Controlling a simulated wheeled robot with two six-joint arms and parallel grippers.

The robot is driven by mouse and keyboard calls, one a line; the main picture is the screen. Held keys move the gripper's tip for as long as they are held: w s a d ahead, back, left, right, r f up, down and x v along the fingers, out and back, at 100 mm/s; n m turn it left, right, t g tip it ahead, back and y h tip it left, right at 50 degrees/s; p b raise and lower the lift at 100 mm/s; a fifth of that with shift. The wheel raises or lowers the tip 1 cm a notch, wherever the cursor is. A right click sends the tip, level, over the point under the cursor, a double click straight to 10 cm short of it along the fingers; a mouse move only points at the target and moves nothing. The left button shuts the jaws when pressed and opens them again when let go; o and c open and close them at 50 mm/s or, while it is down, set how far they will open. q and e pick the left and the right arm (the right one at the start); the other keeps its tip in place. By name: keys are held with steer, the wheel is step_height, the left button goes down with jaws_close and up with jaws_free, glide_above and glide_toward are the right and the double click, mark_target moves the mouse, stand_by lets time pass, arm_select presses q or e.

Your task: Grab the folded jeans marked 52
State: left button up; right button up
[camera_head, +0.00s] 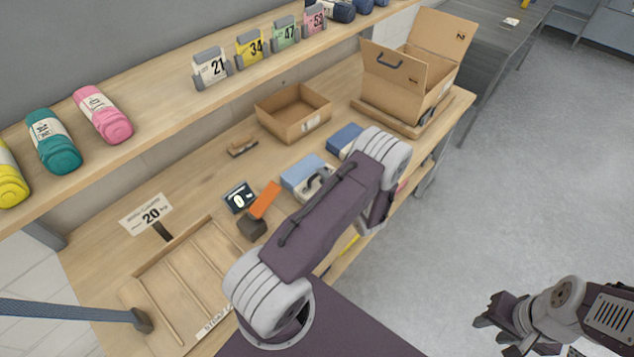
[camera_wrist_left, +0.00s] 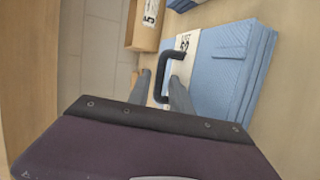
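A light blue folded jeans stack (camera_wrist_left: 225,65) lies on the bench. Its white band (camera_wrist_left: 186,57) reads 52 in the left wrist view and carries a dark handle. The stack also shows in the head view (camera_head: 300,172), partly covered by my left arm. My left gripper (camera_wrist_left: 161,92) is open over the near side of the stack. Its fingers are on either side of one leg of the handle, and I cannot tell whether they touch it. The head view hides these fingers behind the arm. My right gripper (camera_head: 490,322) is open and empty over the floor.
A darker blue folded stack (camera_head: 345,138) lies beyond. An open carton (camera_head: 295,112) and a larger flapped box (camera_head: 410,85) stand on the bench. A small display (camera_head: 238,197) and a wooden tray (camera_head: 190,275) are at left. A shelf with rolled clothes and number signs overhangs the back.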

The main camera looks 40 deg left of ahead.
arm_select(q)
steer(key=p+x, duration=0.1)
steer(key=x, duration=0.2)
steer(key=shift+s+a, duration=0.1)
steer(key=shift+s, duration=0.1)
steer(key=shift+w+a+f, duration=0.2)
steer(key=shift+a, duration=0.15)
steer(key=shift+a, duration=0.1)
steer(key=shift+w+f, duration=0.1)
steer(key=c, duration=0.5)
jaws_close()
